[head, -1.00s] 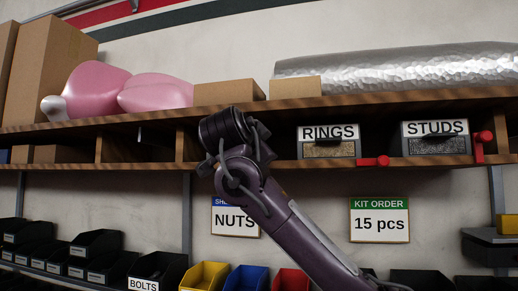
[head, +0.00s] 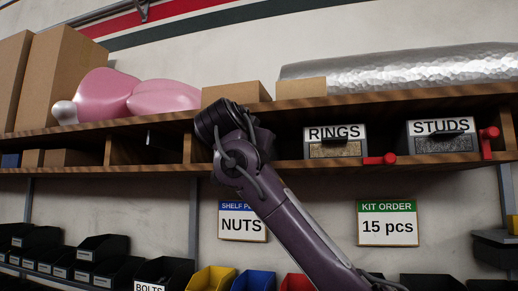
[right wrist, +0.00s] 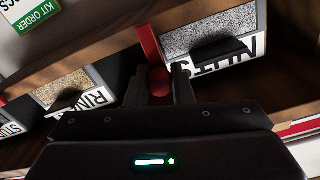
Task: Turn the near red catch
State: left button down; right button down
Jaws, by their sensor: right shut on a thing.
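The near red catch (right wrist: 150,45) shows in the right wrist view as a red bar with a round knob. It runs from the shelf lip along the edge of the NUTS bin (right wrist: 205,45). My right gripper (right wrist: 161,84) has its two black fingers on either side of the knob and is shut on it. In the head view my right arm comes up from the bottom and its dark wrist (head: 222,120) is at the shelf, hiding this catch and the NUTS bin. My left gripper is in neither view.
The RINGS bin (head: 335,142) has a red catch (head: 380,160) lying flat; the STUDS bin (head: 440,137) has an upright one (head: 487,142). Boxes and a pink object (head: 125,95) sit on the shelf (head: 400,100). Coloured bins (head: 252,280) stand below.

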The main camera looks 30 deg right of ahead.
jog(key=shift+r+n, duration=0.15)
jog(key=shift+n, duration=0.15)
jog(key=c, duration=1.3)
grip_release()
jog(key=shift+a, duration=0.1)
jog(key=shift+o, duration=0.2)
jog(key=shift+w, duration=0.1)
jog(key=b+v, duration=0.4)
jog(key=v, duration=0.3)
jog(key=shift+s+a, duration=0.25)
jog(key=shift+s, duration=0.05)
